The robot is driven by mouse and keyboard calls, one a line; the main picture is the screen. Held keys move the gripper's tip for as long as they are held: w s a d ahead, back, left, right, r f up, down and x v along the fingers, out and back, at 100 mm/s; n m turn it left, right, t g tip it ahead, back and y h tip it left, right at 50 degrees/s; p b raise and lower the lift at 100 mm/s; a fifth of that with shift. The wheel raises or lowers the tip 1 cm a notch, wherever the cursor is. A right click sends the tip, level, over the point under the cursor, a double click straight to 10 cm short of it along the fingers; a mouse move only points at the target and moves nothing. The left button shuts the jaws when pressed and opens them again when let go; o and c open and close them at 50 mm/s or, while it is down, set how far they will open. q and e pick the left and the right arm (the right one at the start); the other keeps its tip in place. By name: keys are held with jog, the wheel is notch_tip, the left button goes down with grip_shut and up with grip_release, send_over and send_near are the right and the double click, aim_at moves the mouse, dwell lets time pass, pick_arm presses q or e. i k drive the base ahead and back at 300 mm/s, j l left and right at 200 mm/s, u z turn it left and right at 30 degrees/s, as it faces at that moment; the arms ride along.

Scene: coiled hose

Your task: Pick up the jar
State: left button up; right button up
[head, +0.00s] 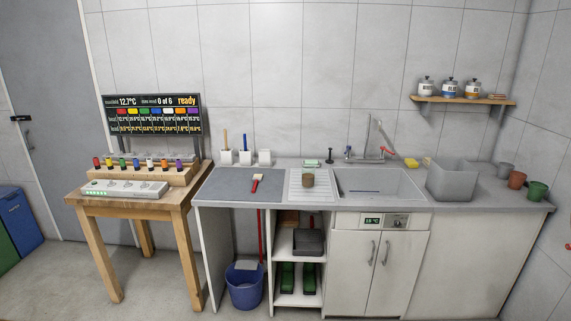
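A small brown round vessel (308,179), possibly the jar, stands on the ribbed drainboard (296,192) left of the sink. Three white lidded jars stand on the wall shelf at the upper right: a left one (426,88), a middle one (449,89) with a blue band, and a right one (472,90) with an orange band. The frame does not settle which of these is the task's jar. Neither of my grippers is in view.
The sink (376,184) has a tap behind it. A grey tub (451,179) and several small pots stand at the counter's right. A red-handled brush (257,182) lies on the grey mat (229,187). A wooden table (127,204) stands left; floor before it looks clear.

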aim_at(308, 170)
jog(key=i, duration=1.25)
jog(key=i+j+z, duration=0.15)
jog(key=i, duration=1.1)
